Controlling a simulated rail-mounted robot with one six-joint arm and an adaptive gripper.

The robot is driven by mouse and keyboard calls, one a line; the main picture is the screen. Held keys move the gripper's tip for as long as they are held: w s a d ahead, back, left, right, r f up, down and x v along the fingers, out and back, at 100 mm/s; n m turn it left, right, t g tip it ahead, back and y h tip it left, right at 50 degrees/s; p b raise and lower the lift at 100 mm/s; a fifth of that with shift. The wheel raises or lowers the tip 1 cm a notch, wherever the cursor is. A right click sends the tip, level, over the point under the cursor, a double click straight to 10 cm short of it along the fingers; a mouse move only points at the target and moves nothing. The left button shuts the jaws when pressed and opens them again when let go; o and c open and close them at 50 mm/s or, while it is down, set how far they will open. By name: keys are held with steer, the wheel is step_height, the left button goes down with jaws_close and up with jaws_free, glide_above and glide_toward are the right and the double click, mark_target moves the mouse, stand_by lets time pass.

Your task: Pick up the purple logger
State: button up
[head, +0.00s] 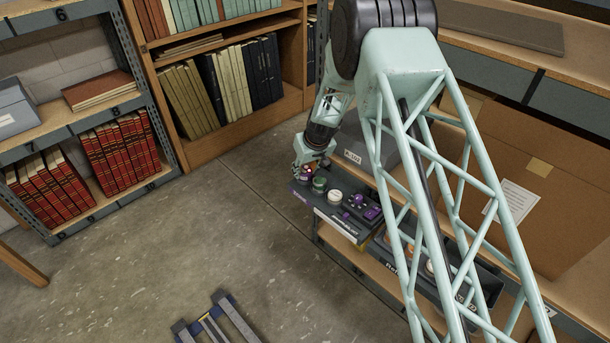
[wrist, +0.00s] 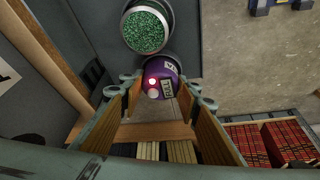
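The purple logger (wrist: 159,70) is a small rounded purple body with pale labels and a lit red spot. In the wrist view it lies between the tips of my gripper (wrist: 160,92), one finger on each side. Whether both fingers press on it or a thin gap is left, I cannot tell. In the head view my gripper (head: 304,168) is at the near-left end of the dark shelf tray, with a little purple showing at its tips. A jar with a green speckled top (wrist: 147,30) stands right beside the logger; it also shows in the head view (head: 319,184).
A white-topped round item (head: 335,197) and a dark device with purple parts (head: 370,213) stand farther along the tray. A grey box (head: 368,148) is behind. Bookshelves are at left; the floor (head: 180,240) between is open. My arm hides part of the right shelf.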

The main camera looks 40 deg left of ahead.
mark_target(304, 168)
steer(key=shift+c, duration=0.8)
steer(key=shift+r, duration=0.1)
steer(key=shift+r+p, duration=0.5)
steer(key=shift+r, duration=1)
steer(key=shift+s+r, duration=0.25)
steer(key=s+a+p, duration=0.2)
steer(key=s, duration=1.5)
steer(key=shift+s, duration=0.2)
steer(key=shift+f, duration=0.1)
